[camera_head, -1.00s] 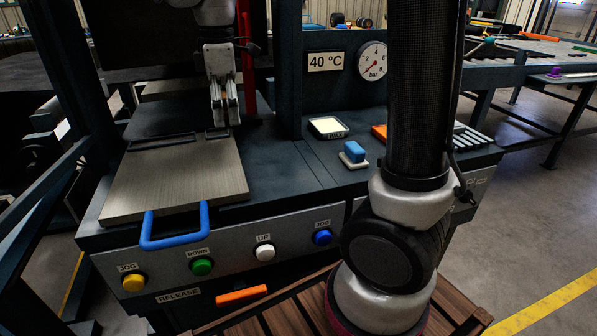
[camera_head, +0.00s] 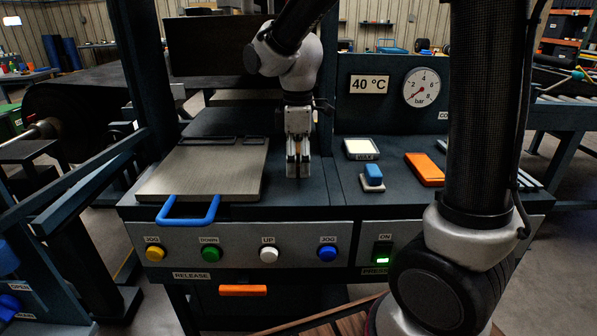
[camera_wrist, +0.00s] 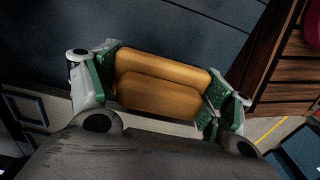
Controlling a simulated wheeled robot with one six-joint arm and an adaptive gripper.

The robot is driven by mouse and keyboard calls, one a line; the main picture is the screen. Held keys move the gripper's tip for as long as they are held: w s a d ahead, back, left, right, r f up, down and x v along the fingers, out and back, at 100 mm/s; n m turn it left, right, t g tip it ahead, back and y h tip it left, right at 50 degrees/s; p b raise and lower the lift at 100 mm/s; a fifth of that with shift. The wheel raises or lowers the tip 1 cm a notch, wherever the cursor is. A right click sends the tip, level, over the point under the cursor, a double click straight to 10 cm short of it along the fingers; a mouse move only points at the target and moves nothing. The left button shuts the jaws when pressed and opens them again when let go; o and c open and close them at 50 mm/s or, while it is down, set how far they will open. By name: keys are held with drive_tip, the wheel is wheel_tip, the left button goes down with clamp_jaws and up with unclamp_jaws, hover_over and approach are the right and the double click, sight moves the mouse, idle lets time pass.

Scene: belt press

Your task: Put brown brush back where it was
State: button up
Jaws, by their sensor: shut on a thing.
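The brown brush (camera_wrist: 162,80) shows as a tan-brown block in the wrist view. My gripper (camera_wrist: 158,88) is shut on it, with a green-lined finger at each end. In the head view my gripper (camera_head: 298,172) points down over the dark bench top, just right of the metal plate. The brush is mostly hidden between the fingers there, and I cannot tell whether it touches the bench.
The metal plate (camera_head: 205,172) with a blue handle (camera_head: 188,213) lies left. A wax tray (camera_head: 361,149), a blue block on a pale base (camera_head: 373,177) and an orange slab (camera_head: 425,169) lie right. Buttons line the front panel. Bare bench lies around my gripper.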

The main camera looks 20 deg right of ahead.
drive_tip(key=shift+f, duration=1.45)
drive_tip(key=shift+f, duration=0.2)
drive_tip(key=o, duration=1.2)
drive_tip(key=shift+o, duration=0.2)
drive_tip(key=shift+r, duration=0.1)
